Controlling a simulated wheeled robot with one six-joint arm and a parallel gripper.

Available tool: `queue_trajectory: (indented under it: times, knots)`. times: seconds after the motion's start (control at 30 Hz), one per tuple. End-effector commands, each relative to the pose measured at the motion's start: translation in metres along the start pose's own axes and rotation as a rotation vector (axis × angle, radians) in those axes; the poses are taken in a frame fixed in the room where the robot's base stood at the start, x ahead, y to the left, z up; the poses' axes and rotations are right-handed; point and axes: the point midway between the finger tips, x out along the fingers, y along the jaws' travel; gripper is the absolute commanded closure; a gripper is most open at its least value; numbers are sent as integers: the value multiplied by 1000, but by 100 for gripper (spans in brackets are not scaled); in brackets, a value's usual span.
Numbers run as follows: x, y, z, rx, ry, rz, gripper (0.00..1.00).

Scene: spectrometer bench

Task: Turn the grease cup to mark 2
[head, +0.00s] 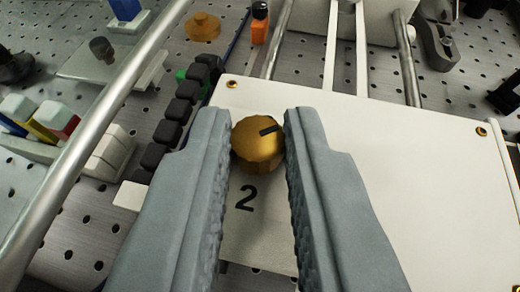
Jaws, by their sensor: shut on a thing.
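The grease cup (257,146) is a round brass knob with a faceted side, on the white plate (420,175) in the head view. A dark pointer line on its top runs from near the centre toward the right and slightly up. A black mark 2 (245,198) is printed on the plate just below the cup in the picture. My gripper (259,140) has its two grey ribbed fingers on the left and right sides of the cup, shut on it. The pointer does not face the 2. Other marks are not visible.
A metal rail (100,125) slants across the left side. A row of black blocks (180,112) runs along the plate's left edge. Steel rods (407,60) stand behind the plate. An orange bottle (259,24) is at the back. The plate's right part is clear.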

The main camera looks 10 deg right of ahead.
Motion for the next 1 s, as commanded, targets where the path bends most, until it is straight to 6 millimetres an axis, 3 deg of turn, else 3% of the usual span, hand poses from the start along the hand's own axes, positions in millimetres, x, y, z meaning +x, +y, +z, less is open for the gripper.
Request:
queue_trajectory:
  times: [0.3, 0.33, 0.4, 0.43, 0.77, 1.0]
  knots:
    - [1, -1, 3, -1, -5, -2, 100]
    - [1, -1, 3, -1, -5, -2, 77]
    - [1, -1, 2, -1, -4, -2, 64]
    - [1, -1, 2, -1, -4, -2, 61]
    - [-2, 0, 0, -2, -1, -1, 61]
    - [-27, 0, -1, -4, 2, 0, 61]
